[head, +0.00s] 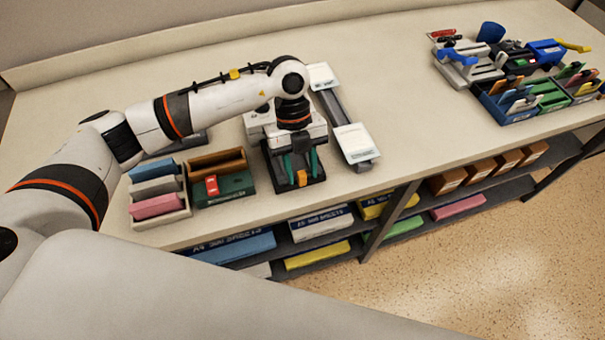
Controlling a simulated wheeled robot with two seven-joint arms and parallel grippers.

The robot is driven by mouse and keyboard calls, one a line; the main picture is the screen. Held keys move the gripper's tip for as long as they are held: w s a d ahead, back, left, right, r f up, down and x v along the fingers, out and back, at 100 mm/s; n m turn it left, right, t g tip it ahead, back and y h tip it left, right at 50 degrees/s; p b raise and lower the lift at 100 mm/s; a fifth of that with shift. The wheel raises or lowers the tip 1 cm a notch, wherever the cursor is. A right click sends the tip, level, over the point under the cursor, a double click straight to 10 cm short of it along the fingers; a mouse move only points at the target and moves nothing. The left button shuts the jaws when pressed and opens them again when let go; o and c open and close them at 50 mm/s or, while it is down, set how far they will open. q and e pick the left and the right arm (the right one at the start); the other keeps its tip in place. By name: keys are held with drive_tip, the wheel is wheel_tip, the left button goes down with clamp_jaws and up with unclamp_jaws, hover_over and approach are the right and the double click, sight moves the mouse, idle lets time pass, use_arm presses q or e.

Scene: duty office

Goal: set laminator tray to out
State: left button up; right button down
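My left gripper (301,168) points down over a compact machine with a pale body (258,122) and a dark tray-like front part (312,182). This looks like the laminator, but my arm and gripper hide much of it. An orange tab (301,178) shows at the front of the dark part. The two teal fingers stand apart, one to each side of the tab's line, with a gap between them. I cannot tell whether they touch the tray. My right gripper is not in view.
A long grey device with white ends (345,112) lies close on the right. A green box (232,184) and a pale sorter with coloured pads (160,206) stand on the left. Office tools and file bins (520,105) fill the far right. The counter's middle right is clear.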

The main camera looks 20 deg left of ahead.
sight(297, 167)
use_arm(q)
drive_tip(key=b+v, duration=0.1)
drive_tip(key=v, duration=0.8)
drive_tip(key=shift+r+b, duration=0.35)
drive_tip(key=shift+r, duration=0.05)
